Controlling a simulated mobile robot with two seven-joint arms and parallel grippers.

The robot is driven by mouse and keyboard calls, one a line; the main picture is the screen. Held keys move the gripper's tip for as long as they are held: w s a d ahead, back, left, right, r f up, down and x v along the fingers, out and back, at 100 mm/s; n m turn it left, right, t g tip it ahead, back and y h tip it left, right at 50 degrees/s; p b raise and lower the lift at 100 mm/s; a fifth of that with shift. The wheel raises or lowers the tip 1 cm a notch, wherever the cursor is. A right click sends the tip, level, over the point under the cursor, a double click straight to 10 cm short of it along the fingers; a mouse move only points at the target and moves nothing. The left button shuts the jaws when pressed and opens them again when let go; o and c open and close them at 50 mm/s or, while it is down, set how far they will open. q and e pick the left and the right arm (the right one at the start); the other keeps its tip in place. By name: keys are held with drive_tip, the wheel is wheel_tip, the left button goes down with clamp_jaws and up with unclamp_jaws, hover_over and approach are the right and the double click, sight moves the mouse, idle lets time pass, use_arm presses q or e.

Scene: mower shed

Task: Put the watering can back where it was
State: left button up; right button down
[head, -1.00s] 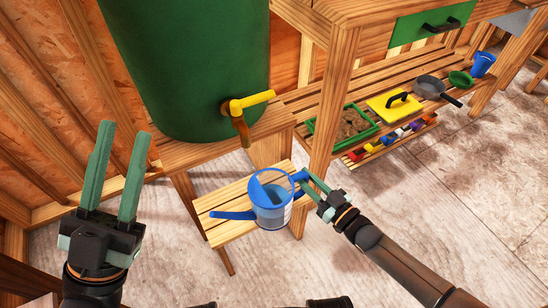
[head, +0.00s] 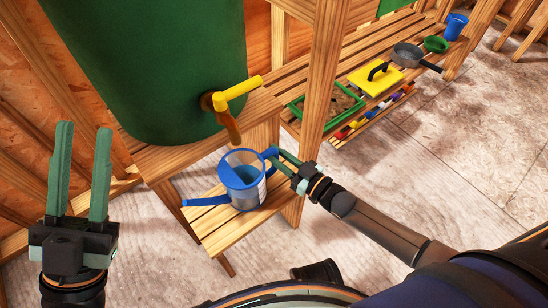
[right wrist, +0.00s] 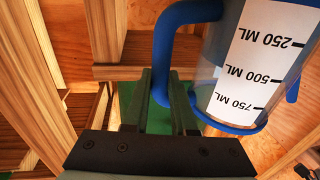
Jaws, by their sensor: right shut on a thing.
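The watering can (head: 242,190) is a clear cup with blue rim, base, spout and handle. In the head view it is upright over the small wooden stool (head: 218,236), below and in front of the yellow tap (head: 238,93). I cannot tell whether its base touches the stool. My right gripper (head: 281,164) is shut on the can's blue handle, on the can's right side. In the right wrist view the handle (right wrist: 162,60) passes between the fingers, and the white measuring label (right wrist: 258,60) faces the camera. My left gripper (head: 84,135) is open and empty at the left.
The green barrel (head: 150,60) stands on a wooden stand behind the stool. A bench post (head: 322,70) rises close to my right gripper. Floor at right is clear.

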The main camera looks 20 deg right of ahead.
drive_tip(key=shift+f, duration=0.4)
use_arm(q)
drive_tip(key=shift+w+f, duration=0.3)
drive_tip(key=shift+f, duration=0.3)
use_arm(e)
drive_tip(key=shift+r, duration=0.15)
drive_tip(key=c, duration=1.1)
unclamp_jaws()
drive_tip(key=shift+f, duration=0.3)
use_arm(q)
drive_tip(key=shift+s, duration=0.1)
use_arm(e)
drive_tip(key=o, duration=0.4)
drive_tip(key=shift+r, duration=0.15)
